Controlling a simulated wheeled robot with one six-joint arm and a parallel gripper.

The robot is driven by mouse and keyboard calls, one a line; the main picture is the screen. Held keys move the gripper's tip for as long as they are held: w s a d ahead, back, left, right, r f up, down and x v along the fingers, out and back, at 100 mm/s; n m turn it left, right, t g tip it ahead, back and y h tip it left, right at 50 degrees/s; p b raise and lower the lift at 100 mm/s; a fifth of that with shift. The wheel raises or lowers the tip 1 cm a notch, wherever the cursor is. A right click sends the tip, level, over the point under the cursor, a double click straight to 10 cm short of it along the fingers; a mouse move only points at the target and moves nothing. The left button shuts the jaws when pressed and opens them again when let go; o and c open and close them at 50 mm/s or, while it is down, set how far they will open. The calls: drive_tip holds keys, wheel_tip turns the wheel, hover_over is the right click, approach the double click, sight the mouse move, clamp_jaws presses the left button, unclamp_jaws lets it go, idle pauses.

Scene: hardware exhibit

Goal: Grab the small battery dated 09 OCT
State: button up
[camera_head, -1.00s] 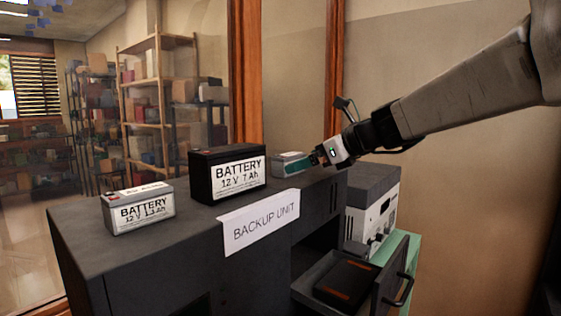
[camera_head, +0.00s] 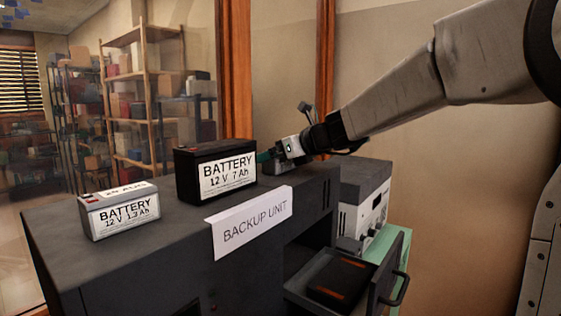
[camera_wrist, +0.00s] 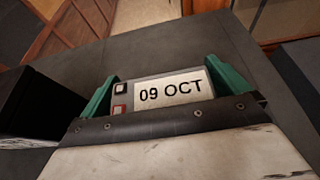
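The small battery dated 09 OCT (camera_wrist: 170,91) shows its label in the wrist view, with a dark and a red terminal at its left end. My gripper (camera_wrist: 165,88) has one green finger on each side of it, close to its ends. Whether the fingers press on it cannot be made out. In the head view my gripper (camera_head: 270,156) is at the far right part of the dark cabinet top, behind the large battery; the small battery there is mostly hidden. Another small grey battery (camera_head: 122,212), with an AUG date, sits at the left of the top.
The large black battery (camera_head: 215,172) stands close to the left of my gripper. The dark cabinet (camera_head: 160,245) carries a BACKUP UNIT sign (camera_head: 248,222). An open drawer (camera_head: 375,285) and a grey-white device (camera_head: 362,205) are at the right.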

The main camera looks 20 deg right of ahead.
drive_tip(key=c, duration=1)
drive_tip(key=shift+c, duration=0.6)
drive_tip(key=shift+r, duration=0.15)
